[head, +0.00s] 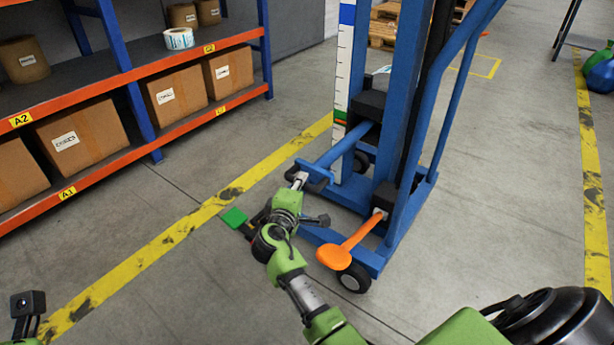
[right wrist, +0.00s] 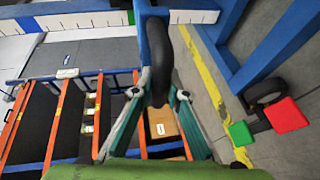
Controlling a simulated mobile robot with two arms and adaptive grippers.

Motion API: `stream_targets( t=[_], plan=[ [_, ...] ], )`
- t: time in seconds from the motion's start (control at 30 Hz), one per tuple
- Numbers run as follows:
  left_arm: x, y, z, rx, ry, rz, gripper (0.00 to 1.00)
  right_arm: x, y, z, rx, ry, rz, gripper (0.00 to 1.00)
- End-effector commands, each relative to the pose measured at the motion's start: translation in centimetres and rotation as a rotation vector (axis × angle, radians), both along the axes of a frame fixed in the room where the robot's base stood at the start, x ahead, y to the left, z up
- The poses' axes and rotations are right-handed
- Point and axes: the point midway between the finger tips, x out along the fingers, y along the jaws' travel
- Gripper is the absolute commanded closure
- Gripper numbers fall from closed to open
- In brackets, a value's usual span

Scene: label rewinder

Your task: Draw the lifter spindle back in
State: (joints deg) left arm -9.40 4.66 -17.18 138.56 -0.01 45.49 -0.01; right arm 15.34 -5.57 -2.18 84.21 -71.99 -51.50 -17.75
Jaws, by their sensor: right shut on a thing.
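The blue lifter (head: 400,120) stands in the middle of the head view. Its blue spindle (head: 340,147) sticks out from the black carriage (head: 368,104) towards the lower left, with a dark round end piece (head: 316,184). My right gripper (head: 300,182) is at that end. In the right wrist view the dark end piece (right wrist: 158,55) stands between the fingers, and my right gripper (right wrist: 160,98) is shut on it. The fingers partly hide the end in the head view. My left gripper (head: 28,304) shows only in part at the lower left corner, away from the lifter.
An orange lever (head: 348,243) sticks out low on the lifter's front. A green pedal (head: 234,218) lies near the floor left of my right gripper; a red pedal (right wrist: 286,114) shows in the right wrist view. An orange-and-blue rack (head: 130,75) with cartons stands left. Floor between is clear.

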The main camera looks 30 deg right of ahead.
Motion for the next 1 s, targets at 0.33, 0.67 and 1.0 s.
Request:
stream_targets(
  t=[0.33,0.67,1.0],
  plan=[
    [-0.05,0.02,-0.06,-0.001,0.003,-0.001,1.0,-0.46,1.13,-0.16,0.003,0.003,0.0,1.0],
    [0.02,-0.01,-0.09,-0.001,0.005,-0.002,1.0,-0.47,1.18,-0.21,0.004,0.003,0.001,0.68],
    [0.13,-0.05,-0.16,0.006,0.008,0.0,1.0,-0.38,1.01,0.47,0.002,-0.002,-0.001,0.68]
  ],
)
